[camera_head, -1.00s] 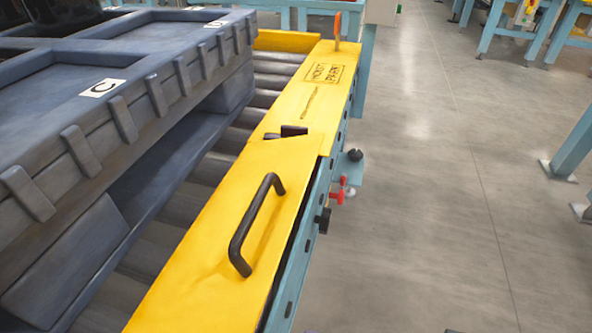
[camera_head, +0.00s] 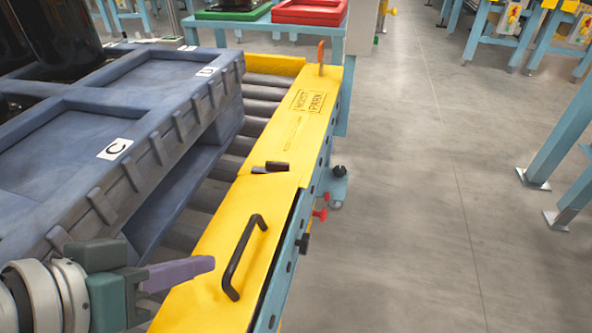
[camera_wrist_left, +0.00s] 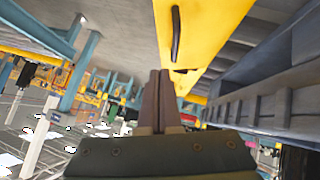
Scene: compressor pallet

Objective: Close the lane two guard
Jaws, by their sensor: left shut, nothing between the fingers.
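The yellow guard (camera_head: 214,250) lies along the top of the roller conveyor's right side, with a black handle (camera_head: 240,258) on it. In the head view its far end meets another yellow panel (camera_head: 300,115) marked "HOIST PARK", with small black pieces at the joint. My left gripper (camera_head: 205,266) is shut and empty, at the lower left, close to the handle but apart from it in the picture. In the left wrist view the shut fingers (camera_wrist_left: 157,85) point toward the yellow guard (camera_wrist_left: 205,30) and its handle (camera_wrist_left: 176,33). My right gripper is not in view.
A blue-grey pallet (camera_head: 130,133) with label C stands on the rollers (camera_head: 262,95) at the left. Red knobs (camera_head: 321,213) and a black knob (camera_head: 303,243) stick out from the conveyor's side.

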